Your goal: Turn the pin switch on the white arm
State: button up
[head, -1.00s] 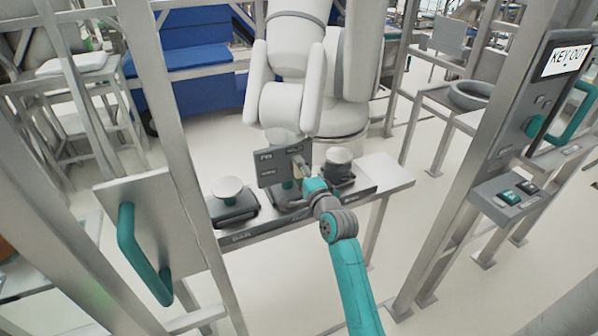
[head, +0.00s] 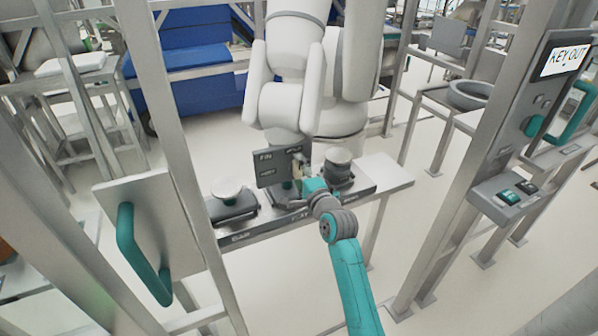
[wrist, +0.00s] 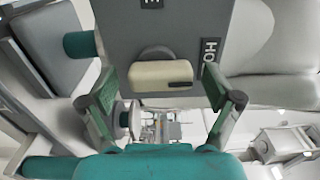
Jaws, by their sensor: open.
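The pin switch is a cream, rounded knob (wrist: 160,75) on a dark grey panel (wrist: 165,25), in the middle of the wrist view. The panel carries a partly visible label that seems to read HOLD. In the head view the panel (head: 277,168) stands in front of the base of the white arm (head: 290,105). My gripper (wrist: 160,84) is open, with one finger on each side of the knob in the picture. I see no finger touching it, and the depth gap is hard to judge. In the head view my gripper (head: 308,180) is close in front of the panel and partly hides it.
A bench (head: 390,172) under the panel holds pale round-topped devices at left (head: 229,190) and right (head: 338,160). A metal post (head: 190,170) and a plate with a teal handle (head: 135,245) stand left. A KEY OUT control post (head: 520,130) stands right.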

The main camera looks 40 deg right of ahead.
jog(key=v, duration=1.2)
dwell(0.4)
jog(key=s+a+f+n+g+y, duration=0.1)
jog(key=s+a+f+n, duration=0.3)
jog(key=s+a+f, duration=0.3)
jog(key=s+a+f+n+g, duration=0.1)
jog(key=s+a+f+n, duration=0.3)
jog(key=s+a, duration=0.45)
jog(key=s+a+r+n+y, duration=0.1)
jog(key=s+a+n, duration=0.3)
jog(key=s, duration=0.7)
jog(key=s+a+r+n+y, duration=0.1)
jog(key=s+a+n+y, duration=0.2)
jog(key=s+n, duration=0.6)
jog(key=s+a, duration=0.1)
jog(key=s, duration=0.1)
jog(key=shift+s+r+n+g, duration=0.25)
jog(key=shift+s+n+g, duration=0.05)
